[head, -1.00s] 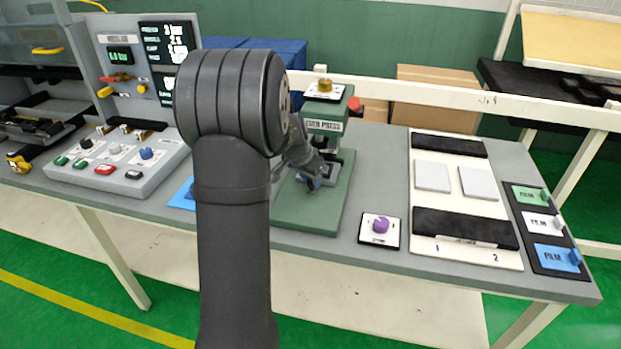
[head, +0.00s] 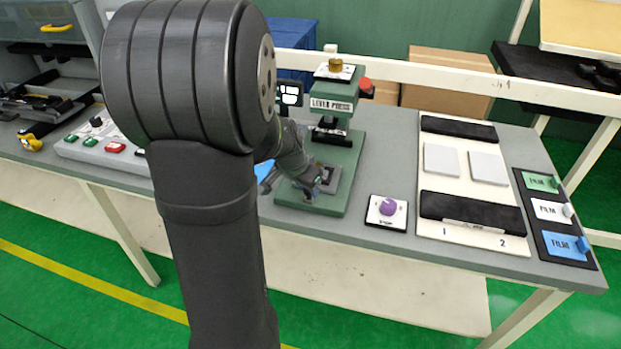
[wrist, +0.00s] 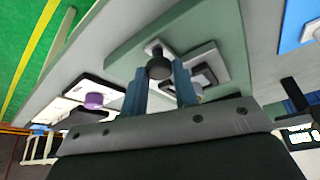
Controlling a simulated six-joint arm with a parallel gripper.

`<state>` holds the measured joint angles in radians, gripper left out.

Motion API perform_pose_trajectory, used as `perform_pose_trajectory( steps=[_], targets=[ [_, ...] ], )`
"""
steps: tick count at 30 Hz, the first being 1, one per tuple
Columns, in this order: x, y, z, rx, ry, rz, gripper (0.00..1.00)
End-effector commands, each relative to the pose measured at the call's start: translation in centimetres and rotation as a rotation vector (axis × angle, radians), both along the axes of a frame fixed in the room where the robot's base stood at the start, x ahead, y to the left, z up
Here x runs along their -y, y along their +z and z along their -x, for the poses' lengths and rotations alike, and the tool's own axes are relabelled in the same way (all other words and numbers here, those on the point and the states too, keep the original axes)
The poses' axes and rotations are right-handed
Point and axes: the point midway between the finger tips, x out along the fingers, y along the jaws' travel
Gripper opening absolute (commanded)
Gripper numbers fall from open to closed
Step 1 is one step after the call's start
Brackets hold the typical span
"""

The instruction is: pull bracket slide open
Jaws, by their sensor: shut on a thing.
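The green lever press (head: 334,104) stands on its green base plate on the bench. The bracket slide (head: 330,178) is a grey plate on that base, drawn out in front of the press head. In the wrist view the slide (wrist: 205,60) lies just beyond my fingers, with a dark round knob (wrist: 159,68) at its near end. My gripper (head: 310,190) is low over the front of the base. Its blue fingers (wrist: 158,75) stand on both sides of the knob and are shut on it. My arm hides part of the base and slide in the head view.
To the right are a purple knob on a white plate (head: 388,208), a white board with grey pads (head: 470,233) and several film tabs (head: 562,245). A button console (head: 100,145) is at left, partly behind my arm. The bench's front edge is close to the press base.

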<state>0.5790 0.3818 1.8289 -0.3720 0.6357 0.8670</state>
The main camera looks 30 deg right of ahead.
Motion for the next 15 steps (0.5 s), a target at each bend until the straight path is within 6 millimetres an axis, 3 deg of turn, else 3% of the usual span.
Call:
perform_pose_trajectory(
  steps=[7, 8, 9, 11, 15],
  targets=[
    [0.05, 0.04, -0.06, 0.002, 0.0, 0.001, 0.0],
    [0.06, 0.04, -0.07, 0.002, 0.0, 0.001, 0.3],
    [0.06, 0.04, -0.07, 0.002, 0.0, 0.001, 0.38],
    [0.06, 0.04, -0.07, 0.002, 0.0, 0.001, 0.47],
    [0.06, 0.03, -0.06, 0.001, 0.0, 0.001, 0.47]
  ],
)
